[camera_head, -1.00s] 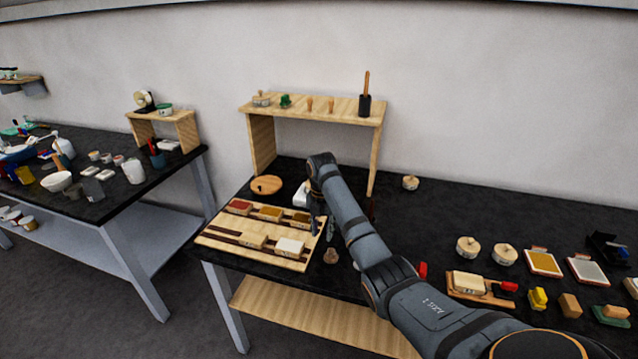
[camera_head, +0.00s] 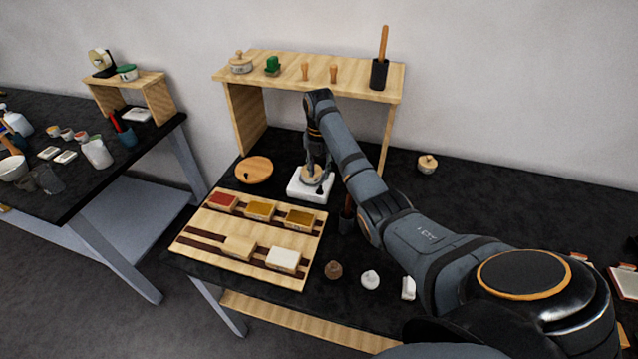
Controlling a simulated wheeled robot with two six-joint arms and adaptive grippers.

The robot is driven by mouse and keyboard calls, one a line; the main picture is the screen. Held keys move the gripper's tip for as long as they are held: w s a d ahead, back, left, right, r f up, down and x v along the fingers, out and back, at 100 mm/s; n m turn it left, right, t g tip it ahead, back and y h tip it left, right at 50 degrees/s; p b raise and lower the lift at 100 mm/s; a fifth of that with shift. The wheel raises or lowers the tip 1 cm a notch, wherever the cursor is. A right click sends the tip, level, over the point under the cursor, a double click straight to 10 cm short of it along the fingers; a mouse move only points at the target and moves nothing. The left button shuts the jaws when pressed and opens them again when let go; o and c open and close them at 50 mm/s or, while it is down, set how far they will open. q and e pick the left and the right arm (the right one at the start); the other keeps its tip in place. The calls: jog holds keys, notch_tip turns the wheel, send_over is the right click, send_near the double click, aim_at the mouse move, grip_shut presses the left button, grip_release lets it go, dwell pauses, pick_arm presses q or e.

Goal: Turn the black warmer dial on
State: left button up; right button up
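The warmer (camera_head: 297,190) is a low white block on the black bench, under the shelf's front edge. A pale wooden-looking pot (camera_head: 312,174) stands on its top. A small black dial (camera_head: 320,190) shows at the warmer's front right; its setting is too small to read. My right gripper (camera_head: 317,168) points down over the warmer, with its fingers at the pot, just above and behind the dial. I cannot tell whether it touches the pot or whether its fingers are closed. My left gripper is not in view.
A wooden shelf (camera_head: 300,74) stands behind, with tools on top. A wooden tray (camera_head: 208,222) with coloured blocks lies in front left. A round wooden disc (camera_head: 254,169) lies left of the warmer. A dark cup (camera_head: 347,221) stands close under my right arm.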

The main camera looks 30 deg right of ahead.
send_over(319, 190)
notch_tip(319, 190, down, 5)
jog(key=shift+w+d+r+p, duration=0.1)
jog(key=shift+d+r+p, duration=0.1)
jog(key=shift+p, duration=0.15)
notch_tip(319, 190, down, 2)
jog(key=shift+a+f, duration=0.1)
jog(key=shift+f, duration=0.45)
jog(key=shift+a+f, duration=0.1)
jog(key=shift+f, duration=0.15)
jog(key=shift+c, duration=0.4)
grip_shut()
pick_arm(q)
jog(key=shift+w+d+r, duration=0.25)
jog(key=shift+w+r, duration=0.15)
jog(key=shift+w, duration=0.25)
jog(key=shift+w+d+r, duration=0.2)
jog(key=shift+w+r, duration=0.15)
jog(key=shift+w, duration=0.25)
